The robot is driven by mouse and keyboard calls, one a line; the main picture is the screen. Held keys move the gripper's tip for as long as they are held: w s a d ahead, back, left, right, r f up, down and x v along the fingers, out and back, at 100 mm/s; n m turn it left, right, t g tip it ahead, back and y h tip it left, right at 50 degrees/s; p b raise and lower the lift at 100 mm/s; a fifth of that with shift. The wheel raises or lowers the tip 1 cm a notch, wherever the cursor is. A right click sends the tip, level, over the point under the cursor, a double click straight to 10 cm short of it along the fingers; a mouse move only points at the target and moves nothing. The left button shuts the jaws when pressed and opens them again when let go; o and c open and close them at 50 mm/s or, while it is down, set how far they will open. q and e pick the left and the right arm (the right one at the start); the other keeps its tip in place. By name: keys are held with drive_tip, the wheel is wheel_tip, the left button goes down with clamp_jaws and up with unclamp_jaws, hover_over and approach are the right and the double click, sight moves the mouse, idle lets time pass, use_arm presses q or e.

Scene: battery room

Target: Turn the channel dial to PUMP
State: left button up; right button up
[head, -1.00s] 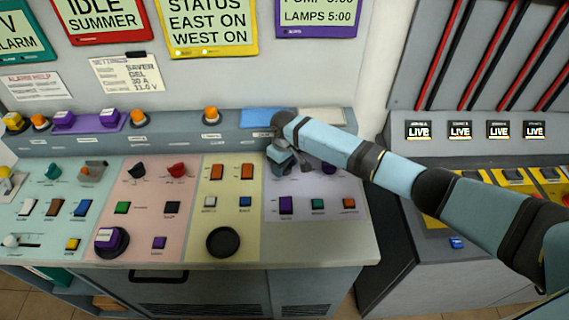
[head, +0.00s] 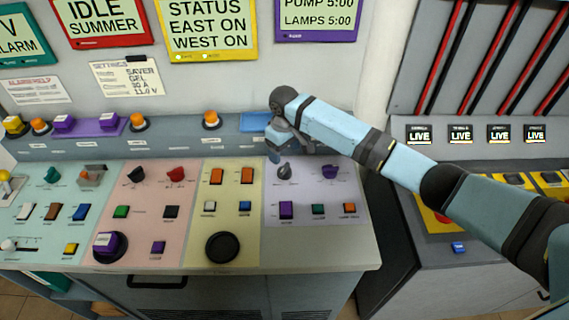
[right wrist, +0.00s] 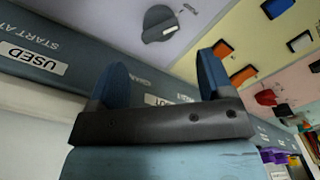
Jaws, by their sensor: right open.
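A dark grey dial (head: 284,170) with a pale pointer mark sits at the back left of the lavender panel (head: 268,208). A purple knob (head: 330,172) is to its right. Their lettering is too small to read, so I cannot tell which is the channel dial or where it points. My right gripper (head: 278,152) is just behind and above the grey dial, apart from it. In the right wrist view my blue fingers (right wrist: 160,72) are spread with nothing between them, and the grey dial (right wrist: 160,23) lies beyond them. My left gripper is out of view.
Purple, teal and orange buttons (head: 318,209) line the lavender panel's front. The yellow panel (head: 230,222) with orange switches is to the left. A raised back ledge (head: 175,143) carries an orange lamp (head: 211,119). A purple-framed screen (head: 317,17) hangs above.

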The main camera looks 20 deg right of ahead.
sight(284, 167)
wheel_tip(284, 167, up, 6)
drive_tip(key=shift+f, duration=0.25)
idle(0.4)
